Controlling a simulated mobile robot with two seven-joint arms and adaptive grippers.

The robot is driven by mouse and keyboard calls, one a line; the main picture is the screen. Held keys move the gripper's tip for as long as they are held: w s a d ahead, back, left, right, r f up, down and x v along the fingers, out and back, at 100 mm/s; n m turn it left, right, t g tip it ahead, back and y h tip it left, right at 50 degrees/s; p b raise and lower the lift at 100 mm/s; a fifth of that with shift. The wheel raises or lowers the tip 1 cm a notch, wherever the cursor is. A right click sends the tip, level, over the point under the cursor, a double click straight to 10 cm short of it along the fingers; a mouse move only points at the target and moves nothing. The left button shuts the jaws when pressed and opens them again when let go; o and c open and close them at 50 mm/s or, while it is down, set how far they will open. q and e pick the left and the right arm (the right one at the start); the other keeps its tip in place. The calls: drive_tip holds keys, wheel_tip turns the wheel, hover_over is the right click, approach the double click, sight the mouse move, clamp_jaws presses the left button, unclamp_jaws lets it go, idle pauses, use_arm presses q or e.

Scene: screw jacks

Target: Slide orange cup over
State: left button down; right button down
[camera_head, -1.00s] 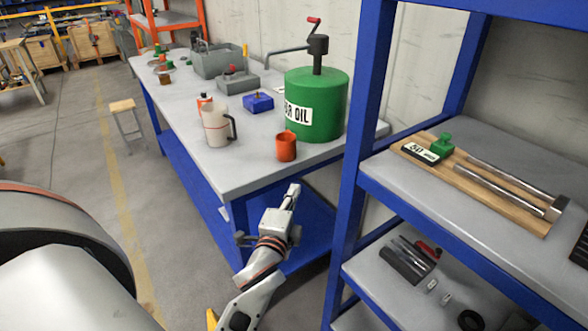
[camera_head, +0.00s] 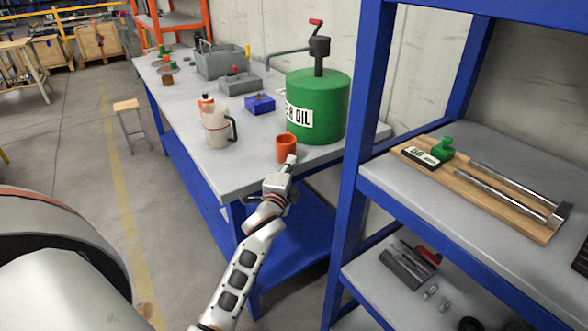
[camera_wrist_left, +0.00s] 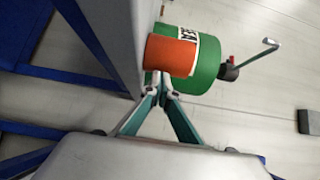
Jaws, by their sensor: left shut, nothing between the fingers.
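The orange cup (camera_head: 287,146) stands upright near the front edge of the grey tabletop, in front of the green oil drum. My left gripper (camera_head: 291,160) is shut and empty, its fingertips right at the near side of the cup. In the left wrist view the cup (camera_wrist_left: 172,56) is just beyond the closed fingertips (camera_wrist_left: 156,88); I cannot tell whether they touch it. My right gripper is not in view.
The green drum (camera_head: 318,103) with a crank stands close behind the cup. A white jug (camera_head: 216,128) and a blue box (camera_head: 259,104) are to the left. A blue-framed shelf (camera_head: 352,200) rises on the right. Tabletop (camera_head: 243,168) left of the cup is clear.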

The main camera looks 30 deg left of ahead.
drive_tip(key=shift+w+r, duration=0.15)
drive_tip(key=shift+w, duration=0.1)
